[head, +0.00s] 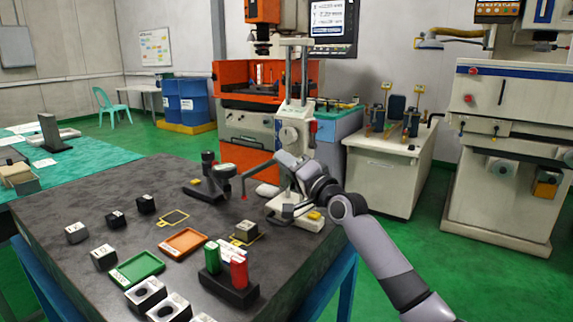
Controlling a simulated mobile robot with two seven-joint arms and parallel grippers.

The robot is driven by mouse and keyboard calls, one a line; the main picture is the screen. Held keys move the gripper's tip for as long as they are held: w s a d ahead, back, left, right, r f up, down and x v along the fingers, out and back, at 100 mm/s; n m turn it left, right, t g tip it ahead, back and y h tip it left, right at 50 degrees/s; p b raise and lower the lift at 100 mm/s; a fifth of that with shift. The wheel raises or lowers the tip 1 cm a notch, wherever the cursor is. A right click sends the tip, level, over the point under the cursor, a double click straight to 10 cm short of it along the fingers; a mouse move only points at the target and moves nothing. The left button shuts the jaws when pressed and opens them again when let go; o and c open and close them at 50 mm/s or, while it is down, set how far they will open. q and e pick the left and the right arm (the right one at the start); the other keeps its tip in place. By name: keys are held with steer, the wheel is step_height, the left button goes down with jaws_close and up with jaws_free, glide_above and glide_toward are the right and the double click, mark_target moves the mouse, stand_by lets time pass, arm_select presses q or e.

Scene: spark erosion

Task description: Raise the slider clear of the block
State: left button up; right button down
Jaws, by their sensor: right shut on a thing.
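A height gauge stands at the table's right side, with twin upright columns (297,75) and a pale base (295,216). Its slider (294,133), a pale body with a round dial, sits on the columns. A thin grey arm (258,174) with a red tip reaches left from it. The small dark block (245,231) with a light label lies below the tip; a gap shows between them in the picture. My right gripper (284,160) is shut at the slider's lower part; its fingers and the contact are hard to make out. My left gripper is not in view.
A green tray (137,269), an orange tray (183,242) and several labelled blocks lie on the dark table. A dark stand (206,188) is left of the gauge. The table's right edge is close.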

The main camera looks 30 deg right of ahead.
steer(key=c, duration=1.2)
jaws_free()
steer(key=shift+o, duration=0.2)
steer(key=shift+s+f, duration=0.1)
steer(key=v, duration=0.7)
steer(key=shift+b, duration=0.4)
